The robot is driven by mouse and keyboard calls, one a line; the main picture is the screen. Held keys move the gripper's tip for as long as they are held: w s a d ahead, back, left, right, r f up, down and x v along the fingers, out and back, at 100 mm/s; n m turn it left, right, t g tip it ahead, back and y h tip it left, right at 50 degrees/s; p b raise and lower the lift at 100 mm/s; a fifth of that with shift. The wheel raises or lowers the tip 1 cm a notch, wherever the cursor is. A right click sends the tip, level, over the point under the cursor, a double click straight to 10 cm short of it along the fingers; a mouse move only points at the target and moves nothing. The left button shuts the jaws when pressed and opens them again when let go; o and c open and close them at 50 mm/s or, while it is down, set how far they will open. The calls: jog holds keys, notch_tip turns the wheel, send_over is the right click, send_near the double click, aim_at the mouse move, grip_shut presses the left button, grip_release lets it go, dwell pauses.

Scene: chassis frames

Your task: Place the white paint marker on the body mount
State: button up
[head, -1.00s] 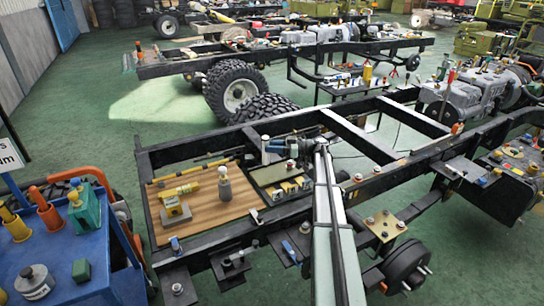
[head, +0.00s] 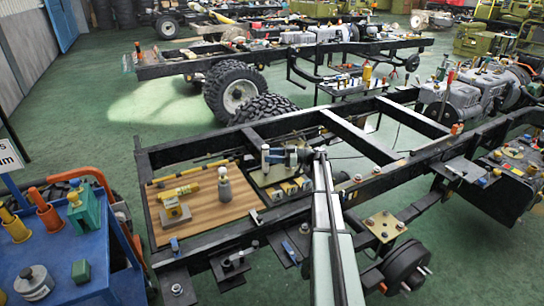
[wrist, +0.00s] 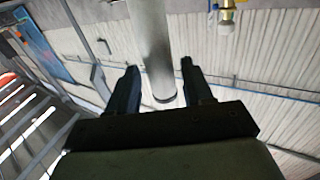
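My gripper (head: 272,156) reaches in from the right over the left part of the near chassis frame, low above a pale tray (head: 262,181). A pale cylinder, seemingly the white paint marker (head: 265,160), stands roughly upright at its fingertips. In the wrist view the marker (wrist: 155,45) runs between the two dark fingers (wrist: 160,80); its lower end shows and its upper part leaves the picture. The fingers look closed about it, though their contact is unclear. I cannot tell which bracket is the body mount; several black brackets (head: 175,282) line the near rail.
Several small blocks (head: 291,187) sit on the tray. A blue cart (head: 70,265) stands at the left.

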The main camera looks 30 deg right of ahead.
jog(key=shift+o, duration=0.5)
jog(key=shift+r, duration=0.1)
jog(key=v, duration=1.2)
